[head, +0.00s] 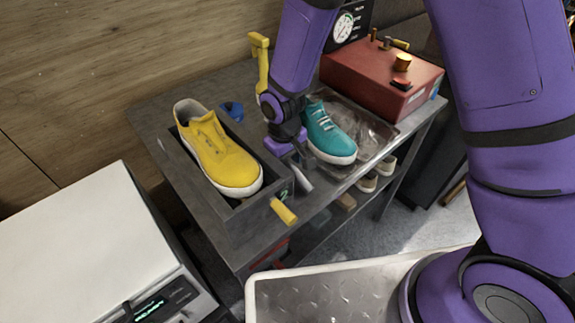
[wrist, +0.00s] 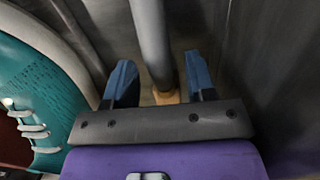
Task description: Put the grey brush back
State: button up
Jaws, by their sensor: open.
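The grey brush (wrist: 150,38) shows in the wrist view as a grey rod with a tan end (wrist: 168,97). It runs between the two blue fingertips of my gripper (wrist: 161,82), which are open, one on either side of it. I see no clear contact. In the head view my gripper (head: 290,157) points down at the bench between the yellow sneaker and the teal sneaker. A pale grey part of the brush (head: 303,181) shows just below it; the rest is hidden by the arm.
The yellow sneaker (head: 215,152) sits in a dark box on the bench (head: 158,112). The teal sneaker (head: 328,134) stands close on the right; it fills the wrist view's left side (wrist: 38,95). A red machine (head: 378,78) stands behind. A yellow handle (head: 284,212) sticks out in front.

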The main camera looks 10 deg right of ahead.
notch_tip(320, 180, up, 10)
jog(key=shift+w+a, duration=0.15)
jog(key=shift+a, duration=0.1)
jog(key=shift+r, duration=0.1)
jog(key=s+d+r+m+t, duration=0.3)
jog(key=d+r, duration=1.1)
jog(key=r, duration=0.3)
jog(key=s+d+r+m+t, duration=0.1)
jog(key=s+d+r, duration=0.3)
jog(key=s, duration=0.4)
jog(key=s+d+r+m+t, duration=0.1)
jog(key=s+d+r+m, duration=0.1)
jog(key=s+d+r, duration=0.3)
jog(key=s+d, duration=0.2)
jog(key=shift+s+r+m+t, duration=0.2)
jog(key=shift+s+m+t, duration=0.1)
jog(key=shift+s+m, duration=0.1)
